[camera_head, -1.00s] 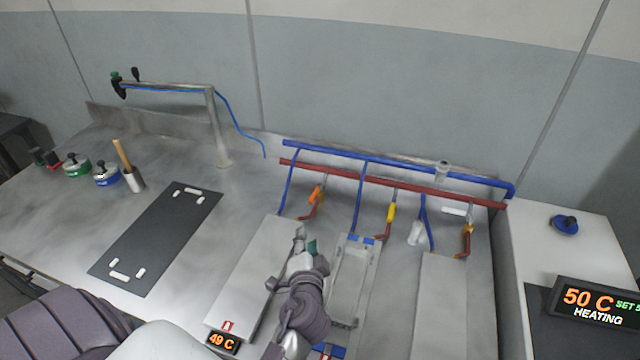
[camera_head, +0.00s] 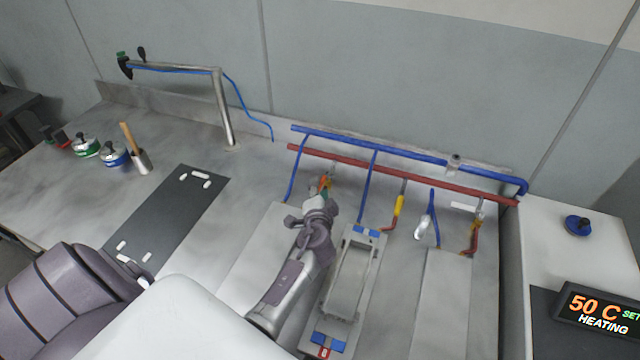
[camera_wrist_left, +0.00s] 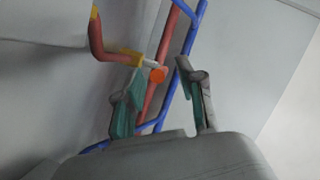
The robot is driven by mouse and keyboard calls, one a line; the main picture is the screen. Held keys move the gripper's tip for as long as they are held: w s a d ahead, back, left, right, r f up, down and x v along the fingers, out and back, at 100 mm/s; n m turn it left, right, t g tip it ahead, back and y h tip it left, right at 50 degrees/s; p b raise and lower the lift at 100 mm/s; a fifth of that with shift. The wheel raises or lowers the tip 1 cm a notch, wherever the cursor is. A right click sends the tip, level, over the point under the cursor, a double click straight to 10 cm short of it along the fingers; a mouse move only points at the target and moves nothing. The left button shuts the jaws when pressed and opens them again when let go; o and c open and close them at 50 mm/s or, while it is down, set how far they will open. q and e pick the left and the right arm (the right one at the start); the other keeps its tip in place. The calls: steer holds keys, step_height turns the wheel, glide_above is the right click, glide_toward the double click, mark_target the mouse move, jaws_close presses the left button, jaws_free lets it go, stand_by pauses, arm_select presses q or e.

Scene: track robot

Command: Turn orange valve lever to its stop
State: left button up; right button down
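The orange valve lever (camera_head: 325,182) sits on the leftmost pipe drop below the red pipe in the head view, mostly hidden by my left gripper (camera_head: 322,193). In the left wrist view the lever's round orange end (camera_wrist_left: 158,75) lies between the two green-padded fingers of the left gripper (camera_wrist_left: 161,70), close to the left finger. The fingers are apart, with a clear gap to the right finger. I cannot tell whether the left finger touches the lever. My right gripper is not in view.
Blue (camera_head: 350,142) and red (camera_head: 350,162) pipes run along the back. A yellow lever (camera_head: 398,206) is to the right. A metal frame (camera_head: 372,285) stands beside my forearm. A black mat (camera_head: 170,215) and a wooden-handled tool (camera_head: 128,136) are at left.

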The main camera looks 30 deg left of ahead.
arm_select(q)
steer(key=shift+x, duration=0.9)
jaws_close()
